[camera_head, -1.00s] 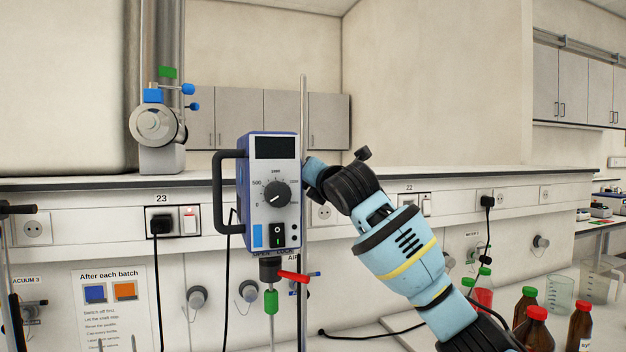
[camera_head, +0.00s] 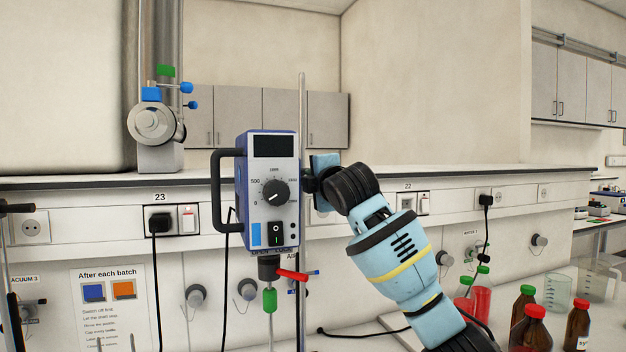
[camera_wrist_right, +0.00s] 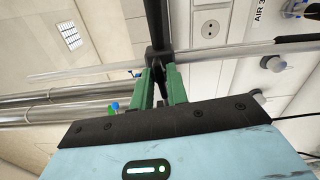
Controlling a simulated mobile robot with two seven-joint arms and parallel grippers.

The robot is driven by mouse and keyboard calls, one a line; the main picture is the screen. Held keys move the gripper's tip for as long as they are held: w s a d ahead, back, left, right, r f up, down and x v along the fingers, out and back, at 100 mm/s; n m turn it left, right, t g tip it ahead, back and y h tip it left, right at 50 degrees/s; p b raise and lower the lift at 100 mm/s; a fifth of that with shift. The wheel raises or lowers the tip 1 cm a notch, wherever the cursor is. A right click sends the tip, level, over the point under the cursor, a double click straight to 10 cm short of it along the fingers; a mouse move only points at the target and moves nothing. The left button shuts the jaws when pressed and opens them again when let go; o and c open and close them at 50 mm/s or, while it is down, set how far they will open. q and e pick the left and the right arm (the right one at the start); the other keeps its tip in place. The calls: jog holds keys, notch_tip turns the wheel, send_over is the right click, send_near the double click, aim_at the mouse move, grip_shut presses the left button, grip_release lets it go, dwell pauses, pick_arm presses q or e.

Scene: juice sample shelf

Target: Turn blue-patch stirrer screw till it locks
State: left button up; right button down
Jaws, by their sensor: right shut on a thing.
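The stirrer (camera_head: 268,190) is a blue-and-grey box with a dial, a switch and a blue patch (camera_head: 257,235) on its front, beside an upright metal rod (camera_head: 303,110). My left gripper is not in view.
Red-capped brown bottles (camera_head: 531,330) stand at the lower right. A black cable (camera_head: 228,280) hangs left of the stirrer.

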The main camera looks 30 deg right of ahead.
jog(key=shift+m, duration=0.6)
jog(key=c, duration=1.4)
grip_release()
jog(key=shift+s, duration=0.1)
jog(key=shift+v, duration=3.8)
jog(key=shift+f, duration=0.1)
